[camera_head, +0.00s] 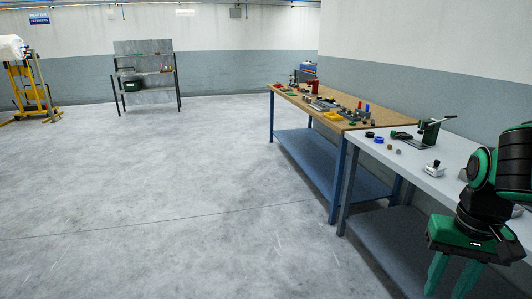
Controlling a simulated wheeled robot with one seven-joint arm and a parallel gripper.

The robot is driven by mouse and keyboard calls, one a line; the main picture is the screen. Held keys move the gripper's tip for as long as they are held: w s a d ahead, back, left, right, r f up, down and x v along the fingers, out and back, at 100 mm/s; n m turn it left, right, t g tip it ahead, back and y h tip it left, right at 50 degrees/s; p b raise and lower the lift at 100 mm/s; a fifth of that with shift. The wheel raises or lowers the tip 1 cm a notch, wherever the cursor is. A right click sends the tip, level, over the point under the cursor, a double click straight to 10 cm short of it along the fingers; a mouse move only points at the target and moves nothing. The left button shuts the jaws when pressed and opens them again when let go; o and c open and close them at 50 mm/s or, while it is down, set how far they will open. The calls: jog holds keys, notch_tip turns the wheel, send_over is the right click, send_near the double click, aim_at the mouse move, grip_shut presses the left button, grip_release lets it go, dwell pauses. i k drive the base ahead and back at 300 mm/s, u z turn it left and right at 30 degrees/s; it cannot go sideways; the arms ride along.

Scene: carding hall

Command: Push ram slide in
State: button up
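My gripper (445,292) is at the lower right, in front of the light grey bench (441,164). Its two green fingers point down, apart, with nothing visible between them. A green upright device with a grey lever (430,132) stands at the back of the bench, beyond my gripper and apart from it. It may carry the ram slide, but I cannot make out a slide or its position. A small metal block with a dark knob (432,168) sits nearer on the bench. My arm hides part of the bench's right side.
Small blue, black and brown parts lie on the grey bench's left part. A wooden-topped workbench (335,121) with tools adjoins it. A shelf rack (146,82) and a yellow stand (30,90) are far back. The concrete floor (160,190) at left is clear.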

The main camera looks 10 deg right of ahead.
aim_at(400, 133)
jog(key=z, duration=0.15)
jog(key=i, duration=1.15)
jog(key=z, duration=0.3)
jog(key=i, duration=1.85)
jog(key=z, duration=0.1)
